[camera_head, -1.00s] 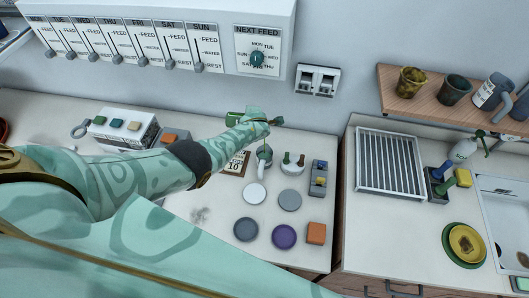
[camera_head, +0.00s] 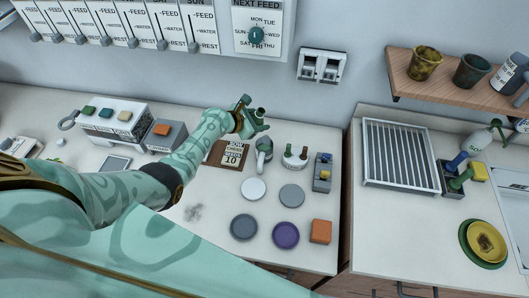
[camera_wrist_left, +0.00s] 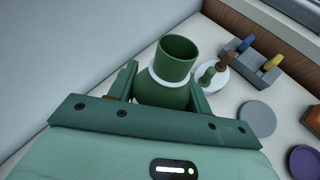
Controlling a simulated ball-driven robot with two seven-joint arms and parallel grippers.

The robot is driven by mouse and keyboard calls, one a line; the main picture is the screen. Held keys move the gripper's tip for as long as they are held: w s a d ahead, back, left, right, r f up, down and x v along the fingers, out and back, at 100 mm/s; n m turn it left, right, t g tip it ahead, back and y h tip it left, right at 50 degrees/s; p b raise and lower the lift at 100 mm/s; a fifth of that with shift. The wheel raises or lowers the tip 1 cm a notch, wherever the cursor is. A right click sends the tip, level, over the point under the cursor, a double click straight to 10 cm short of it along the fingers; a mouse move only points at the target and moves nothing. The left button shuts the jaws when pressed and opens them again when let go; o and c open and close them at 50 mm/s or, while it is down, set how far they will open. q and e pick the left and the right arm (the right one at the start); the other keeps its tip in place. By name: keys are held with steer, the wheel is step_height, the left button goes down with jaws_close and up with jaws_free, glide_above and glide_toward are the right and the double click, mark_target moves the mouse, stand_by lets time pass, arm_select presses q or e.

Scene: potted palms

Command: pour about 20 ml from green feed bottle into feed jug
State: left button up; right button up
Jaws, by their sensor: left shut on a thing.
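The green feed bottle (camera_wrist_left: 176,62) is held between the two fingers of my left gripper (camera_wrist_left: 160,82) in the left wrist view, its open neck upward. In the head view my left gripper (camera_head: 248,118) is shut on the bottle above the counter, and its neck (camera_head: 259,113) shows near upright. The grey feed jug (camera_head: 264,152) with a pale handle stands on the counter, just below and right of the gripper. I cannot see the liquid level in the jug or bottle. My right gripper is not in view.
A round white holder with bottles (camera_head: 295,158) and a grey block rack (camera_head: 322,172) stand right of the jug. Several round discs, one purple (camera_head: 286,235), and an orange block (camera_head: 320,231) lie in front.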

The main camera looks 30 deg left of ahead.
mark_target(256, 113)
arm_select(q)
steer(key=shift+w+d+f+n+t+h+b, duration=0.25)
steer(key=shift+d+n+h+b, duration=0.2)
steer(key=shift+h, duration=0.25)
step_height(256, 113, up, 5)
steer(key=p, duration=0.4)
steer(key=shift+s+f, duration=0.1)
steer(key=shift+f, duration=0.2)
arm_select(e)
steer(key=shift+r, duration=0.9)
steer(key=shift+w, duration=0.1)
